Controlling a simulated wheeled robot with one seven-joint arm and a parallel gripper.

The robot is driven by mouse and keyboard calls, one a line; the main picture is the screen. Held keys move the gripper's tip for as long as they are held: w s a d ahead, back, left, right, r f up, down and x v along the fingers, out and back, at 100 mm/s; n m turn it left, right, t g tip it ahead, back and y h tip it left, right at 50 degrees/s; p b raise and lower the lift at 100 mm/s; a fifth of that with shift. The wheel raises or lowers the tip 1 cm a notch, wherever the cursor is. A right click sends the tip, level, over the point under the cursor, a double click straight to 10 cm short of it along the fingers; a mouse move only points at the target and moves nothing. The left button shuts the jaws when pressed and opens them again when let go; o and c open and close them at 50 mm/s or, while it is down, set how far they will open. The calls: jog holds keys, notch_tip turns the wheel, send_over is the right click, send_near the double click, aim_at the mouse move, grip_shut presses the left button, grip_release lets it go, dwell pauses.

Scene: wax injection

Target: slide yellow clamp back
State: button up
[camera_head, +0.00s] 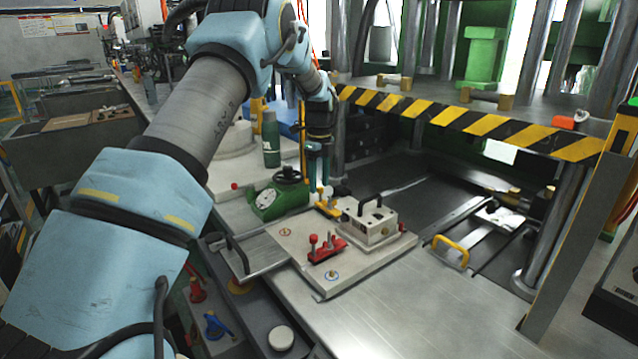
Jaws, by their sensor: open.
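The yellow clamp (328,206) sits at the back left edge of a pale fixture plate (350,275), behind a white block (368,226) with a black handle. A red clamp (326,249) sits near the front left of the same plate. My gripper (318,182) points down just above and behind the yellow clamp. Its fingers are open, with a narrow gap between them. The fingertips appear close to the top of the yellow clamp; I cannot tell whether they touch it.
A green gauge body (278,198) with a black knob stands left of the clamp. A green bottle (270,140) stands behind it. A yellow-and-black striped press beam (470,122) crosses at the right. A yellow handle (451,250) lies right of the plate. The metal table front (430,310) is clear.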

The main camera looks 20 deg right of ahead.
notch_tip(320, 180, up, 10)
jog(key=b, duration=0.2)
jog(key=shift+a+r, duration=0.1)
jog(key=shift+a, duration=0.05)
dwell(0.4)
jog(key=s+a+f+n, duration=0.1)
jog(key=s+a+n, duration=0.2)
jog(key=a+n, duration=0.55)
jog(key=s+a+f+n, duration=0.2)
jog(key=a+n, duration=0.3)
jog(key=a, duration=0.6)
jog(key=s+a+f+n, duration=0.2)
jog(key=s+a+n, duration=0.5)
jog(key=s+a, duration=0.1)
jog(key=s+a+f+n+t, duration=0.1)
jog(key=s+a+f+n, duration=0.2)
jog(key=s+a+n, duration=0.5)
jog(key=shift+s+f+t, duration=0.15)
jog(key=shift+s+t, duration=0.15)
jog(key=shift+s, duration=0.95)
